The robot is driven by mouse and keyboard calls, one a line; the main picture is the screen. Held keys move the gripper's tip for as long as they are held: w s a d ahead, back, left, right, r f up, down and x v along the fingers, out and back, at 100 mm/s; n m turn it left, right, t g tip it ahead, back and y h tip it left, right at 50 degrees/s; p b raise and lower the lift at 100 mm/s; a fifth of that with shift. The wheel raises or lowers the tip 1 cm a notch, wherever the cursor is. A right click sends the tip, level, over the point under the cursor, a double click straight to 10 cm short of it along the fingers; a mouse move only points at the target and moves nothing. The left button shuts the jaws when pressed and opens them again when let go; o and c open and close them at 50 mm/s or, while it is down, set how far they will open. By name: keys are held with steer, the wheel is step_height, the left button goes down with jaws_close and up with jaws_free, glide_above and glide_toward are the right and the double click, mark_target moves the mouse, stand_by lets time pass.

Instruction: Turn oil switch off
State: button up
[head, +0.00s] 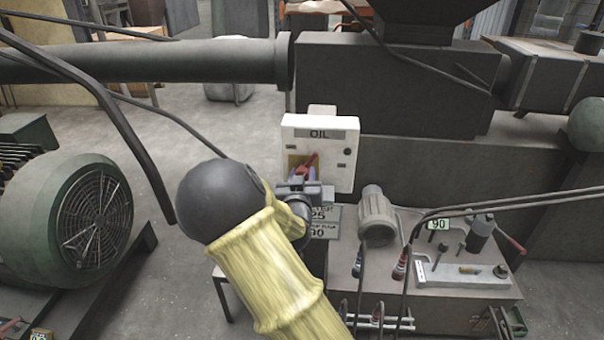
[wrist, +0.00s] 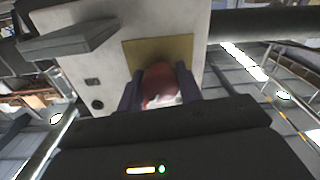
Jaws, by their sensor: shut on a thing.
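The white oil switch box (head: 333,168), labelled OIL, stands at the middle of the head view in front of the large grey machine. Its red switch handle (head: 309,163) sits over a yellow plate on the box front. My gripper (head: 303,174) is at the box front, with its purple fingers on either side of the red handle, shut on it. In the wrist view the box (wrist: 118,68) appears rotated, with the yellow plate (wrist: 180,48) behind the red handle (wrist: 159,82). My gripper (wrist: 160,92) hides the handle's lower part.
A grey motor (head: 375,215) and a bench (head: 470,285) with bottles and tools stand right of my arm. A large green motor (head: 80,215) is at left. A thick pipe (head: 150,62) runs behind. Cables hang across the left and right.

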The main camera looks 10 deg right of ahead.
steer(key=n+p, duration=0.2)
steer(key=n, duration=0.4)
steer(key=shift+n, duration=0.3)
stand_by(0.3)
steer(key=o, duration=1)
steer(key=shift+b+v, duration=6.6)
steer(key=shift+v, duration=2.1)
steer(key=shift+f, duration=0.1)
